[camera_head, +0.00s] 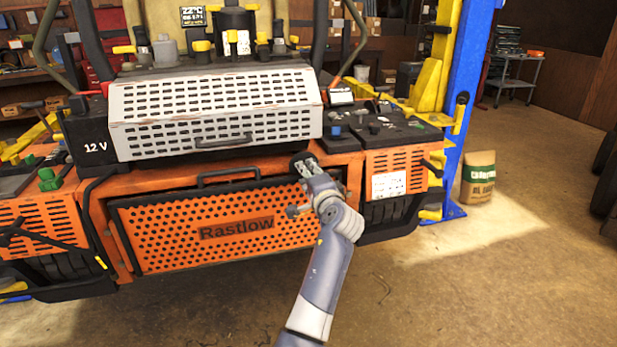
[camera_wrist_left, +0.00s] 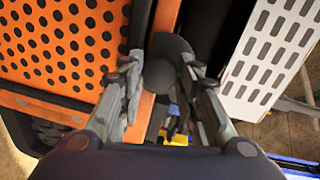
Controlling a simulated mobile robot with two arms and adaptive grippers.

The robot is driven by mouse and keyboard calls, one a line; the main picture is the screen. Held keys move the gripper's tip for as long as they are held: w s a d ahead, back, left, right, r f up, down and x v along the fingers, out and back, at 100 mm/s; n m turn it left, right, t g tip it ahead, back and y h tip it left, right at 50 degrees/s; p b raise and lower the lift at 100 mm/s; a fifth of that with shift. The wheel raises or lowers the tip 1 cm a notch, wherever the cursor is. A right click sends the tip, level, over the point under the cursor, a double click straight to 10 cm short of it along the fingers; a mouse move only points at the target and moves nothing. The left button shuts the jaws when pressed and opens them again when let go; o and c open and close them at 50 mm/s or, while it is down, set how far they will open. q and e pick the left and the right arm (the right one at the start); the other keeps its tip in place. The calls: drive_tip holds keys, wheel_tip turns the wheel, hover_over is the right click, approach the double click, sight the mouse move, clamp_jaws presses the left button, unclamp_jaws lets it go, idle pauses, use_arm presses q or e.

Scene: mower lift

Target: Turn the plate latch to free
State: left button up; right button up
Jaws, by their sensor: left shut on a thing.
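The orange perforated plate marked "Rastlow" (camera_head: 165,232) covers the mower's front, and its holes also show at upper left in the left wrist view (camera_wrist_left: 62,42). My left gripper (camera_head: 304,167) is at the plate's upper right corner. In the left wrist view its two fingers (camera_wrist_left: 161,68) are on either side of a dark rounded latch piece (camera_wrist_left: 170,46), and they are shut on it. The latch lies against the orange frame beside the plate's edge. In the head view the gripper mostly hides the latch, so its exact angle cannot be told. My right gripper is not in view.
A black bar handle (camera_head: 228,174) sits on the plate's top edge. The light slotted hood (camera_head: 215,112) is just above. A blue lift post (camera_head: 476,90) and a paper sack (camera_head: 478,178) stand to the right. The floor in front is clear.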

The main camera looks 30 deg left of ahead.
use_arm(q)
drive_tip(key=shift+r, duration=0.3)
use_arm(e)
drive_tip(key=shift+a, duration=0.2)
use_arm(q)
drive_tip(key=o, duration=0.9)
drive_tip(key=shift+o, duration=0.7)
drive_tip(key=shift+w+f, duration=0.1)
drive_tip(key=shift+f, duration=0.15)
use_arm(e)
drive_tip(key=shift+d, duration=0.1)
